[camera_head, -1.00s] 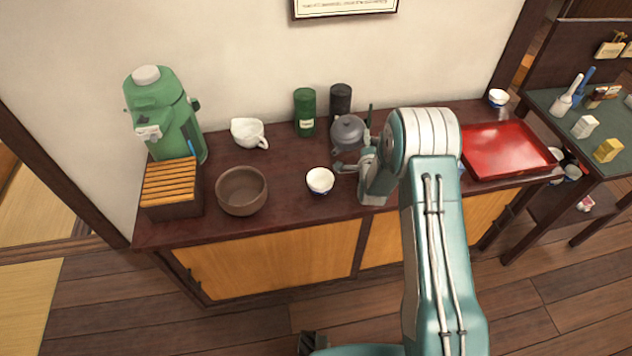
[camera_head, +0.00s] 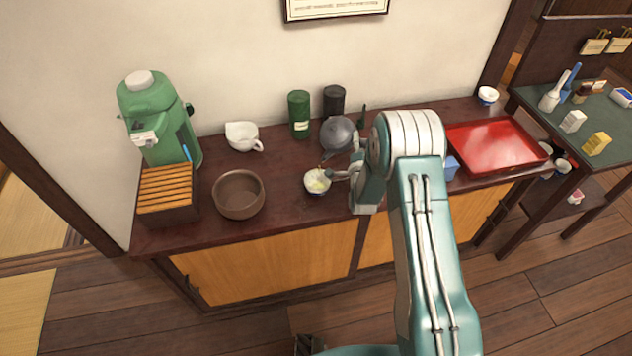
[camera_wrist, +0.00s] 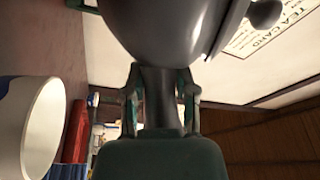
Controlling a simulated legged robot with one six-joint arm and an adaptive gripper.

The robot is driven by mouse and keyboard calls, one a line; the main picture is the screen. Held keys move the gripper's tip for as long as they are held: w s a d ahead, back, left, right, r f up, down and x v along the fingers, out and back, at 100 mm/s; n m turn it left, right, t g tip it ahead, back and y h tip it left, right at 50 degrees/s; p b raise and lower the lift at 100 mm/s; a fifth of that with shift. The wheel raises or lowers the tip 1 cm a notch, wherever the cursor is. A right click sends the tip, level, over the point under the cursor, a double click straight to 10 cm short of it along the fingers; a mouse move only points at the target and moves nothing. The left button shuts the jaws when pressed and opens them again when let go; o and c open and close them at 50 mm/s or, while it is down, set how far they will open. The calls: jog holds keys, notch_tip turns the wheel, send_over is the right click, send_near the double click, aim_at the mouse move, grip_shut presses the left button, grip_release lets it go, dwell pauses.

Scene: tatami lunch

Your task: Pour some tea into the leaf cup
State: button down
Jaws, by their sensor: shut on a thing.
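A grey teapot (camera_head: 338,133) is tilted, its spout end toward a small white cup (camera_head: 317,182) on the cabinet top. Yellow-green tea shows inside this cup; I cannot make out a leaf pattern on it. My gripper (camera_head: 352,168) is shut on the teapot's side handle, right of the cup. In the wrist view, my gripper (camera_wrist: 160,88) has its fingers on both sides of the dark handle, with the round teapot body (camera_wrist: 175,25) beyond. A white and blue cup (camera_wrist: 38,125) shows at the left there. The stream from the spout is not clear.
A brown bowl (camera_head: 239,194), slatted wooden box (camera_head: 167,190), green dispenser (camera_head: 158,115) and white pitcher (camera_head: 243,136) stand to the left. Green (camera_head: 299,114) and black (camera_head: 333,100) canisters stand behind. A red tray (camera_head: 495,145) and another cup (camera_head: 488,95) are at right.

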jog(key=shift+d+r+p, duration=0.15)
jog(key=shift+r+p, duration=0.05)
jog(key=shift+p, duration=0.1)
jog(key=shift+s+r+t, duration=0.1)
jog(key=shift+r+t, duration=0.05)
jog(key=shift+t, duration=0.25)
dwell(0.4)
jog(key=shift+r+n+p, duration=0.1)
jog(key=shift+n+p, duration=0.2)
jog(key=shift+p, duration=0.05)
